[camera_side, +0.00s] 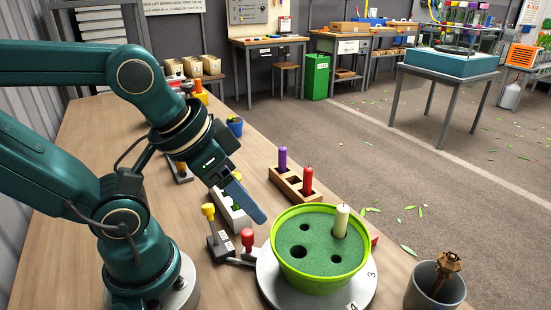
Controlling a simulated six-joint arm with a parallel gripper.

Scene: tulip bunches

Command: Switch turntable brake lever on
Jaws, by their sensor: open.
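A white turntable (266,284) with numbers on its rim stands at the table's front right. It carries a green pot (318,281) with green foam, several holes and one cream peg upright in a hole. Two levers stand at its left: one with a red knob (247,238) right beside the disc, one with a yellow knob (208,211) on a dark base. Their labels are too small to read, so I cannot tell which is the brake or its setting. My gripper (250,208) is open and empty, pointing down above and between the levers and the pot, apart from both knobs.
A wooden rack (292,188) with a purple and a red peg stands behind the pot. A white block (232,217) is partly hidden behind my gripper. A grey cup (434,288) with a brown item stands at the front right. The table's left middle is clear.

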